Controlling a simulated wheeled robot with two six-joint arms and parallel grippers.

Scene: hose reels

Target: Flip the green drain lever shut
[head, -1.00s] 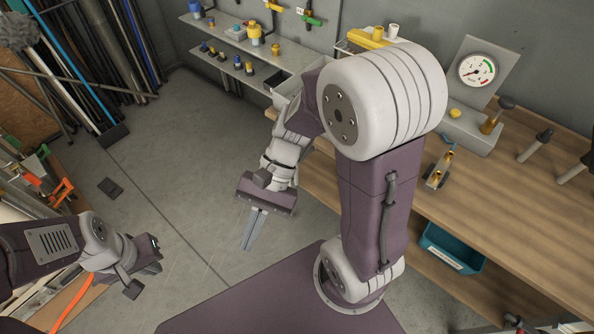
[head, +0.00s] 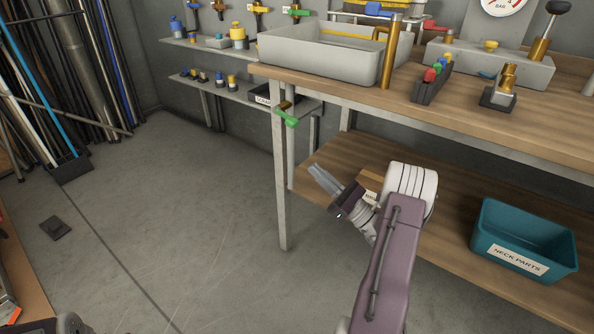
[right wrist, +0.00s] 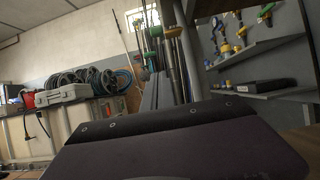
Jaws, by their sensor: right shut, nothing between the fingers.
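The green drain lever (head: 288,118) sits on a small brass valve below the grey basin (head: 318,55), beside the bench's front left leg. Its handle slants down to the right. My right gripper (head: 314,171) is shut and empty. It is below and a little right of the lever in the picture, apart from it, with its fingers pointing up and left. In the right wrist view the shut fingers (right wrist: 160,92) point ahead, and a green handle (right wrist: 155,31), probably the drain lever, shows above them. My left gripper is out of view.
The wooden bench top (head: 480,118) carries a brass post, a small rack and a gauge stand. A teal bin (head: 525,240) stands on the lower shelf. Another green-handled valve (head: 298,12) hangs on the wall.

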